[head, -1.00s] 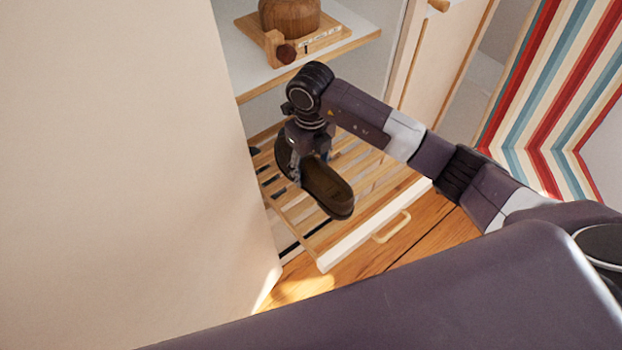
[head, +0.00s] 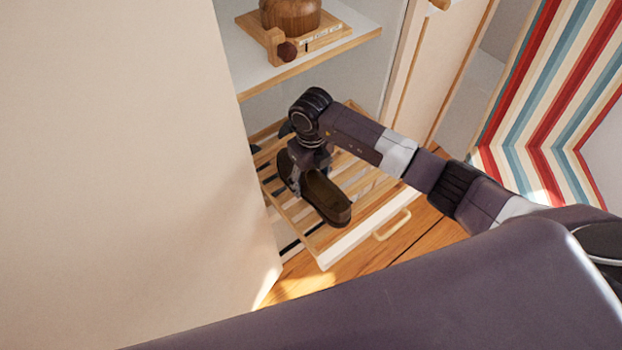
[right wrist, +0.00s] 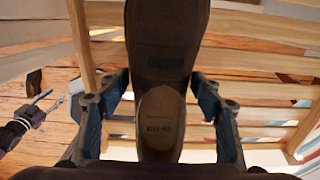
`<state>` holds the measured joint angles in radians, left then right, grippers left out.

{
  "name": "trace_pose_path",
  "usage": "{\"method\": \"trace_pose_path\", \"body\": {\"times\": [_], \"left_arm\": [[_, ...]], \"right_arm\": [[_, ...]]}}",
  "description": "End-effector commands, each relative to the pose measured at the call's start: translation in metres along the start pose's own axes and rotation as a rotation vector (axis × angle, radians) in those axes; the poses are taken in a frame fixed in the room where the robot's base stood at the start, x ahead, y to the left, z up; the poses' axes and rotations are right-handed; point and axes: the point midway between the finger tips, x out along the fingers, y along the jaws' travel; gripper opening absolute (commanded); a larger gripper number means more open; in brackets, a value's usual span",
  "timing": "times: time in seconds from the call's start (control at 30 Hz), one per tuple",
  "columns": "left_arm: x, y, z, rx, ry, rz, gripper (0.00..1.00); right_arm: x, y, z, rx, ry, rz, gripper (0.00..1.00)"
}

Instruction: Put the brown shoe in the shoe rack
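The brown shoe (head: 328,197) is in my right gripper (head: 309,183), over the slatted shoe rack (head: 377,193). In the right wrist view, the gripper's two fingers (right wrist: 160,100) are on either side of the shoe (right wrist: 160,45), close against it. The pale insole at its heel faces the camera. The shoe is low over the slats; I cannot tell whether it touches them. The rack is pulled out from the cabinet. My left gripper (right wrist: 40,108) appears small at the left of the right wrist view, too small to read; the head view does not show it.
A shelf (head: 350,38) above the rack bears a round wooden object (head: 290,14) on a wooden base. A pale panel (head: 120,150) stands close on the left. The rack's front has a wooden handle (head: 392,226). Wooden floor (head: 425,232) lies in front.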

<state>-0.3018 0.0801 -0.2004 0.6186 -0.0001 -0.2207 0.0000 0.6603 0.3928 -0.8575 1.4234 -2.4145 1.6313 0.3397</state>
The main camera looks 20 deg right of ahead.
Motion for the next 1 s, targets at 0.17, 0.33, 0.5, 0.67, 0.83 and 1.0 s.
{"method": "trace_pose_path", "body": {"times": [0.17, 0.33, 0.5, 0.67, 0.83, 1.0], "left_arm": [[0.000, 0.000, 0.000, 0.000, 0.000, 0.000, 0.40], [-0.001, -0.001, -0.001, -0.001, 0.001, -0.001, 0.40], [-0.002, -0.001, -0.002, -0.001, 0.002, -0.001, 0.40], [0.001, -0.001, -0.002, -0.001, 0.004, -0.001, 0.40], [0.004, -0.001, -0.003, -0.001, 0.004, -0.001, 0.40], [0.005, -0.001, -0.003, -0.001, 0.005, -0.001, 0.40]], "right_arm": [[-0.001, 0.000, 0.000, 0.000, 0.000, 0.000, 0.70], [-0.001, 0.000, 0.000, 0.000, 0.000, 0.000, 0.70], [-0.014, -0.001, 0.001, 0.000, -0.003, 0.000, 0.70], [-0.046, -0.001, 0.002, 0.000, -0.006, -0.001, 0.70], [-0.083, -0.001, 0.001, 0.000, -0.004, -0.002, 0.70], [-0.110, 0.000, 0.001, -0.001, -0.002, 0.000, 0.70]]}}
